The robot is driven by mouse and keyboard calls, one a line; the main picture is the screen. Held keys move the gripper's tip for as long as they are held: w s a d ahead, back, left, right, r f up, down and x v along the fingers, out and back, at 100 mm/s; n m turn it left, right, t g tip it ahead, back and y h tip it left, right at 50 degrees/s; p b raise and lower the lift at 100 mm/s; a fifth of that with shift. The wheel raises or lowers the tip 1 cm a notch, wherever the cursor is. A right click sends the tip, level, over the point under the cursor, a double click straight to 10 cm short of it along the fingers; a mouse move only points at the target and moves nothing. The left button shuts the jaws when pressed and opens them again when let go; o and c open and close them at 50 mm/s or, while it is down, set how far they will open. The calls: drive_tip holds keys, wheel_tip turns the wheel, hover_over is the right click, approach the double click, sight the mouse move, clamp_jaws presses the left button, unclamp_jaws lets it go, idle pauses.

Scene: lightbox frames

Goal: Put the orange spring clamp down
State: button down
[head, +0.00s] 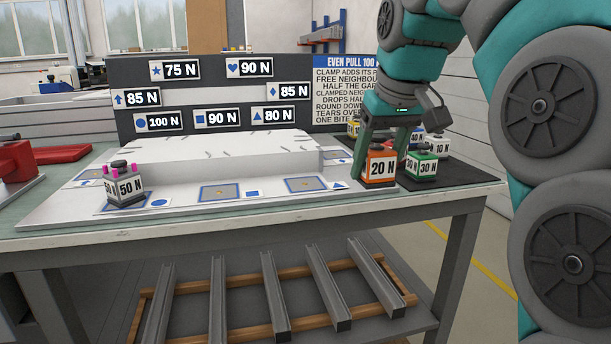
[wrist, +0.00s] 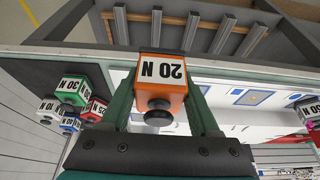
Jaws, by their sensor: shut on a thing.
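The orange spring clamp (head: 379,167), a block marked 20 N with a dark knob, is between the fingers of my gripper (head: 381,148), which is shut on it. In the head view it is upright at the right end of the white board (head: 60,212), beside the dark mat (head: 465,174). I cannot tell whether its base touches the surface. In the wrist view the orange clamp (wrist: 161,83) is centred, its label upside down, with one finger of my gripper (wrist: 161,95) on each side.
A green 30 N clamp (head: 421,168) stands close right, with several other clamps behind it on the mat. A white 50 N clamp (head: 126,188) with pink parts stands at the left. Blue-outlined pads (head: 221,192) lie before a raised white block (head: 220,155). The table's front edge is near.

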drive_tip(key=p, duration=0.2)
hover_over(303, 182)
drive_tip(key=s, duration=0.1)
drive_tip(key=shift+s+d+f, duration=0.15)
drive_tip(key=shift+d+f, duration=0.05)
drive_tip(key=shift+f, duration=2.25)
drive_tip(key=shift+f, duration=0.1)
drive_tip(key=shift+f, duration=0.1)
drive_tip(key=shift+c, duration=0.6)
unclamp_jaws()
